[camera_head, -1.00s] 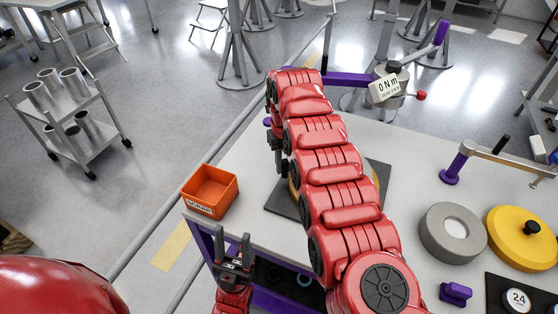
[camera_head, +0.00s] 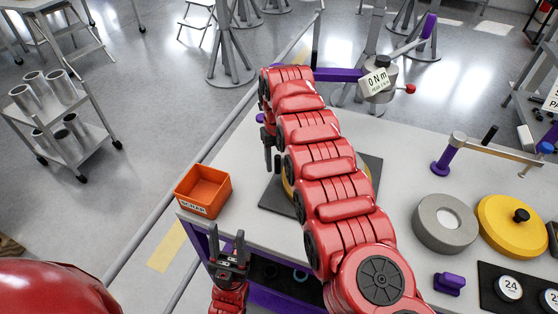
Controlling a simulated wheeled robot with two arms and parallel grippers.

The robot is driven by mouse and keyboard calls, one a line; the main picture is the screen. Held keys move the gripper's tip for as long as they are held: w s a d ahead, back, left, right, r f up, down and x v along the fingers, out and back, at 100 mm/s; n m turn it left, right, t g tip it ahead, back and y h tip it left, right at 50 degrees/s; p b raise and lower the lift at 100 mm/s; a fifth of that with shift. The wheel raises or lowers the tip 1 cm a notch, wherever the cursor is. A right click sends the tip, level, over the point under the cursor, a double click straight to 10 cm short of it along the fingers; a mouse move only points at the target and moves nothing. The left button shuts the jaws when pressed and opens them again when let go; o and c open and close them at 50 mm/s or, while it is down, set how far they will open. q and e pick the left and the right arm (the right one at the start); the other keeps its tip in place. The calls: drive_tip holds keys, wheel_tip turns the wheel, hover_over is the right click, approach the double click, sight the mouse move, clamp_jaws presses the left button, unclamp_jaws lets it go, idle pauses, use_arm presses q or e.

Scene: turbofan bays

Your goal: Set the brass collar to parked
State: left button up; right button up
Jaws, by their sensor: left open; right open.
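I cannot clearly pick out the brass collar. A yellow-gold curved edge (camera_head: 287,188) shows beside my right arm on a dark square mat (camera_head: 270,197); the arm hides most of it, so I cannot tell what it is. My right arm reaches across the table, and its gripper (camera_head: 272,158) points down beside the arm's far part, above the mat's left corner; it is partly hidden, open, and holds nothing that I can see. My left gripper (camera_head: 229,248) points up near the table's front left edge, open and empty.
An orange bin (camera_head: 203,192) stands at the table's left corner. A readout showing 0 Nm (camera_head: 376,82) sits on a purple-armed post behind. A grey ring (camera_head: 445,223), a yellow disc with a black knob (camera_head: 512,225) and a purple block (camera_head: 449,283) lie at the right.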

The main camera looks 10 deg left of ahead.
drive_tip(key=shift+r+p, duration=0.3)
drive_tip(key=shift+r, duration=0.35)
wheel_tip(320, 180, up, 16)
drive_tip(key=p, duration=1.5)
drive_tip(key=shift+d, duration=0.1)
drive_tip(key=shift+s+f, duration=0.1)
